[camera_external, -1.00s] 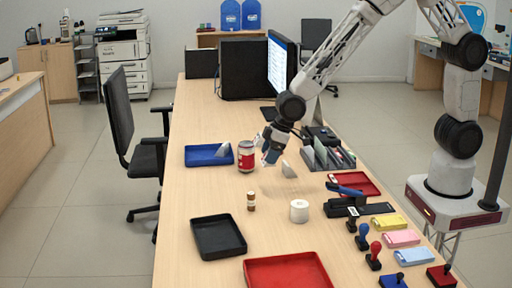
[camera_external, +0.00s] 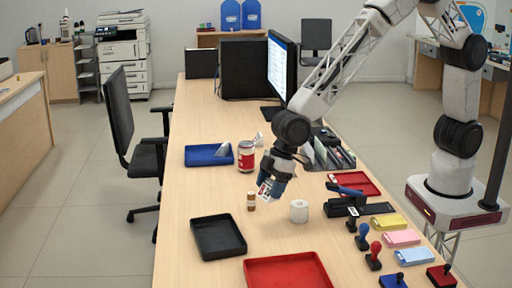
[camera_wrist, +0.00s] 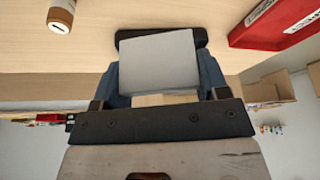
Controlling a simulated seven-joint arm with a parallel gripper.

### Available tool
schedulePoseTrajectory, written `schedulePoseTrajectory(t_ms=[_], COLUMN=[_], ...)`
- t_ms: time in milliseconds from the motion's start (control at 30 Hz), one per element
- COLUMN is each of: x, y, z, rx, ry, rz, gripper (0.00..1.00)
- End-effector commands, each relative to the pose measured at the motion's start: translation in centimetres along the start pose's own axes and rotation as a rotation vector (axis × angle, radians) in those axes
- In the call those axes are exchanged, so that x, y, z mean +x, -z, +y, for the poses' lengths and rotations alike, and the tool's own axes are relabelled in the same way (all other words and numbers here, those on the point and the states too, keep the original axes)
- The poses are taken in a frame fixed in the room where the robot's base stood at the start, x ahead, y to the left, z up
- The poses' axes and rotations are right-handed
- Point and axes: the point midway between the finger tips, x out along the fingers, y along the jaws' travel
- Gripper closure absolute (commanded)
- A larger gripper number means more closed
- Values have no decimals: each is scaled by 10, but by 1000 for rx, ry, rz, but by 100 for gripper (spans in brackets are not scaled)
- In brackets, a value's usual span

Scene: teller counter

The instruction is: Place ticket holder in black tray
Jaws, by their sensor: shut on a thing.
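My gripper (camera_external: 268,186) points down above the counter, to the right of the small brown bottle. It is shut on a small pale panel with dark and red marks, which I take for the ticket holder (camera_external: 264,190). In the wrist view the ticket holder (camera_wrist: 160,62) is a plain grey-white panel between the blue fingers. The black tray (camera_external: 205,238) lies at the front left of the counter, looks empty, and is apart from my gripper. A dark shape behind the panel in the wrist view cannot be identified for sure.
The brown bottle (camera_external: 251,202) and a white roll (camera_external: 299,211) stand close to my gripper. A red tray (camera_external: 290,272) lies right of the black tray. A can (camera_external: 246,156) and blue tray (camera_external: 207,155) are farther back. Stamps and a stapler (camera_external: 350,205) crowd the right.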

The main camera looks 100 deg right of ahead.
Motion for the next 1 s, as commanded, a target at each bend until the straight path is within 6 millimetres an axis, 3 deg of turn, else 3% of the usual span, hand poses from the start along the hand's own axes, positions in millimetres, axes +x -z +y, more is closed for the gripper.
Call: schedulePoseTrajectory(t_ms=[100, 300, 767, 1000], x=[20, 42, 46, 52], y=[-8, -17, -18, -7], z=[0, 0, 0, 2], rx=[-1, 0, 0, 0], ry=[0, 0, 0, 0], rz=[-1, 0, 1, 2], gripper=[56, 56, 56, 56])
